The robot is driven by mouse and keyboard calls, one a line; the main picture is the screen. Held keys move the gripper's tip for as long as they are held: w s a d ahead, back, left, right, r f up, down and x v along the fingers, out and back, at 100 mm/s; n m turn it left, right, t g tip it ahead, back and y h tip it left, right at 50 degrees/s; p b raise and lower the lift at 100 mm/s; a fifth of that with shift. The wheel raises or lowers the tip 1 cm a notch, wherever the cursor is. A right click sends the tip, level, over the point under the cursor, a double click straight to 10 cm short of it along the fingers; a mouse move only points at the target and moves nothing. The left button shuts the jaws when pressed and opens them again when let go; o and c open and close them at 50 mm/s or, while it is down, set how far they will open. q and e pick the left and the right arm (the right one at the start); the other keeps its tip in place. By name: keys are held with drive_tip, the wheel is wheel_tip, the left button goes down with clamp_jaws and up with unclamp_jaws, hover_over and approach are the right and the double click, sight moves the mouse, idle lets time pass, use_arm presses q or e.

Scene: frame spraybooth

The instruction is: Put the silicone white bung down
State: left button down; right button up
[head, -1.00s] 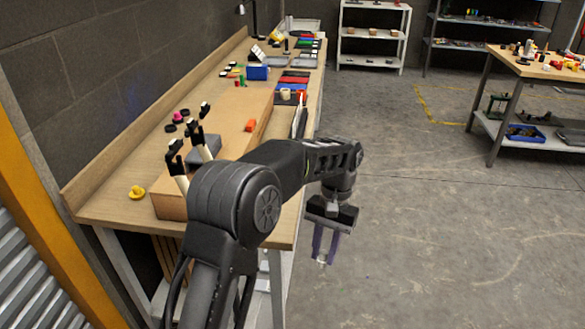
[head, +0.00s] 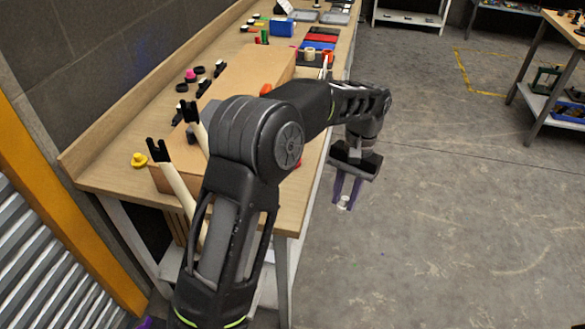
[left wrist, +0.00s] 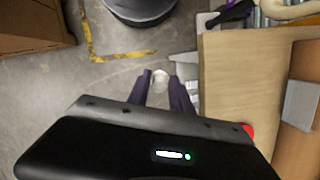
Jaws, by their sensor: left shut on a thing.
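My left gripper (head: 345,201) hangs over the floor just right of the workbench's near right edge, with its purple fingers pointing down. It is shut on a small white bung (head: 343,203) at the fingertips. The left wrist view also shows the bung (left wrist: 160,78) between the purple fingers (left wrist: 161,82), clear of the bench top. My right gripper is not in view.
The wooden workbench (head: 112,174) runs along the wall and holds a large cardboard-brown box, a yellow knob-like piece (head: 139,160), a blue box (head: 280,27) and colored trays farther back. My arm hides part of the bench. Open concrete floor (head: 450,200) lies to the right.

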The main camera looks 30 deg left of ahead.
use_arm(q)
drive_tip(key=s+a+r+t+b, duration=0.1)
drive_tip(key=a+r, duration=0.3)
drive_tip(key=a, duration=0.4)
drive_tip(key=s+a+r+t+b, duration=0.2)
drive_tip(key=s+a+r, duration=0.1)
drive_tip(key=a, duration=0.5)
drive_tip(key=shift+s+r+m+t, duration=0.2)
drive_tip(key=shift+r+m+t, duration=0.1)
drive_tip(key=shift+r, duration=0.15)
drive_tip(key=shift+f, duration=3.15)
drive_tip(key=shift+f, duration=0.1)
wheel_tip(320, 180, down, 3)
drive_tip(key=shift+f, duration=0.25)
